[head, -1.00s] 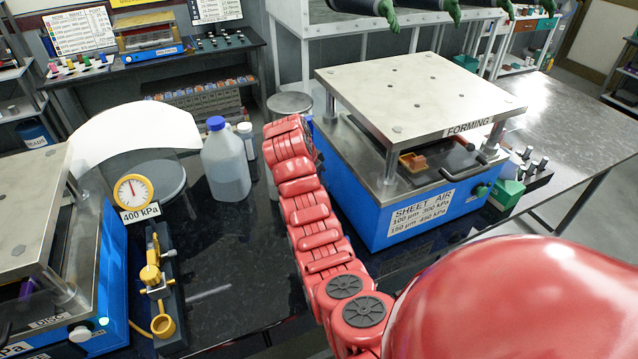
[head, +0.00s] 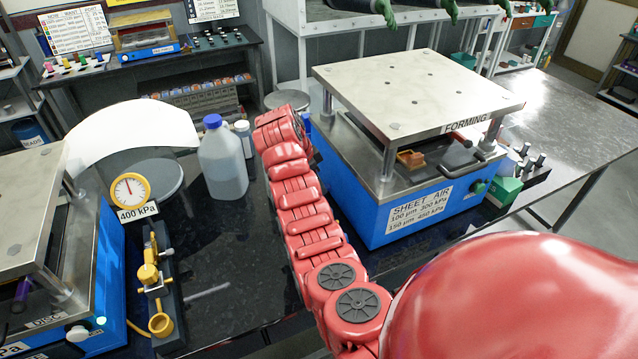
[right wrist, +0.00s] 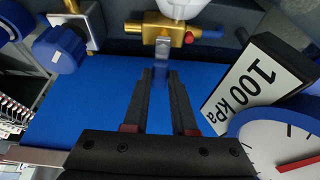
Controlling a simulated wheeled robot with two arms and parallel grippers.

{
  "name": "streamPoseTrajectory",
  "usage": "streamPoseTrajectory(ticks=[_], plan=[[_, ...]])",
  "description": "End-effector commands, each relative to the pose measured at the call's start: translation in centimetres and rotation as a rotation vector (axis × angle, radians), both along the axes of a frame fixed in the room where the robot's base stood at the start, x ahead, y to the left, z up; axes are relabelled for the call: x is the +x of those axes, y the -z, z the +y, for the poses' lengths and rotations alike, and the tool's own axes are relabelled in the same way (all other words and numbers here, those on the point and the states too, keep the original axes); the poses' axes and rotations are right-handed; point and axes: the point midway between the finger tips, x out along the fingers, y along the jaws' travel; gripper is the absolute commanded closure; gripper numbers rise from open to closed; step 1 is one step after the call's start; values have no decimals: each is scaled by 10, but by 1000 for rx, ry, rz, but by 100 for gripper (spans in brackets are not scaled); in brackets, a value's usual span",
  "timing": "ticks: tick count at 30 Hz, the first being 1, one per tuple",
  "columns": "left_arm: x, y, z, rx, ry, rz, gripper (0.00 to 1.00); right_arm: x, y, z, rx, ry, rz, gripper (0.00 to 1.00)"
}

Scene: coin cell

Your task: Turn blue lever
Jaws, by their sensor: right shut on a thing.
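In the right wrist view, my right gripper (right wrist: 160,80) has its two dark fingers around the end of a blue lever (right wrist: 162,72). The lever hangs from a brass valve (right wrist: 165,33) with a metal stem, and its blue grip is partly hidden between the fingertips. In the head view, my red right arm reaches to the left side of the FORMING press (head: 400,220). The fingers and the lever are hidden there behind my wrist. My left gripper is not in view.
Beside the lever are a blue knob (right wrist: 60,48), a 100 kPa label (right wrist: 258,85) and a white gauge (right wrist: 285,145). A bottle (head: 222,165) stands left of my arm. A 400 kPa gauge (head: 130,190) and another press (head: 25,215) are at far left.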

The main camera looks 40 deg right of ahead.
Motion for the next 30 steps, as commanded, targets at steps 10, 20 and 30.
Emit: streamPoseTrajectory(ticks=[10,20,30], plan=[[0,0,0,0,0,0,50,-1,1,0,2,0,3,45],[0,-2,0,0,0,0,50,0,-2,1,-1,-1,2,45],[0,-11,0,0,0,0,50,7,-46,21,-1,-4,-1,45]])
